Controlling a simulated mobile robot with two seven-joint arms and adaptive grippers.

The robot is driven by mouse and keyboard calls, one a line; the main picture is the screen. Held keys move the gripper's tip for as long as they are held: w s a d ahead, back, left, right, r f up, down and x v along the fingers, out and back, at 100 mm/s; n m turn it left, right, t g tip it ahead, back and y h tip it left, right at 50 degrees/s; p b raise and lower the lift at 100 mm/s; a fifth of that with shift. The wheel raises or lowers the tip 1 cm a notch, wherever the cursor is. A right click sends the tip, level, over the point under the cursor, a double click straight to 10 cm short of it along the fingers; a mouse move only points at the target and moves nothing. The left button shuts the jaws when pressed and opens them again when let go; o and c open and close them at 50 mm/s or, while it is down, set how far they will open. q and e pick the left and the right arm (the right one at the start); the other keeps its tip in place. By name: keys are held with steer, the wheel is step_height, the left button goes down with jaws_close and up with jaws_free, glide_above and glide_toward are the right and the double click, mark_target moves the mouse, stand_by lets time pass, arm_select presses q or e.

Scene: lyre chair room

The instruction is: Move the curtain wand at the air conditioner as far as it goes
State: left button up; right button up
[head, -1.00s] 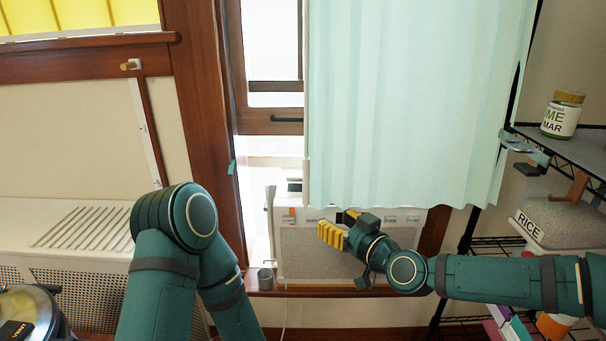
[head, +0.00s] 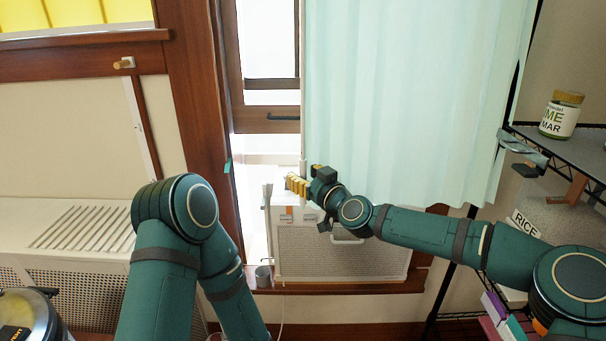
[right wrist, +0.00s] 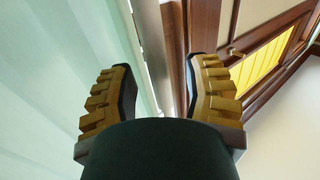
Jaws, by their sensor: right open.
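The pale green curtain (head: 410,90) hangs in front of the window, above the air conditioner (head: 345,262). A thin pale grey strip that looks like the curtain wand (head: 304,120) runs down the curtain's left edge. In the right wrist view, the wand (right wrist: 153,55) runs between the directions of the two fingers, with the curtain (right wrist: 60,50) to its left. My right gripper (head: 297,184) is open, its yellow fingers at the lower left corner of the curtain. Contact with the wand cannot be told. My left arm shows, but its gripper is out of the picture.
A small grey cup (head: 263,276) stands on the sill left of the air conditioner. A radiator cover (head: 75,235) is at the left.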

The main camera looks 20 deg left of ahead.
steer(key=shift+w+a, duration=0.35)
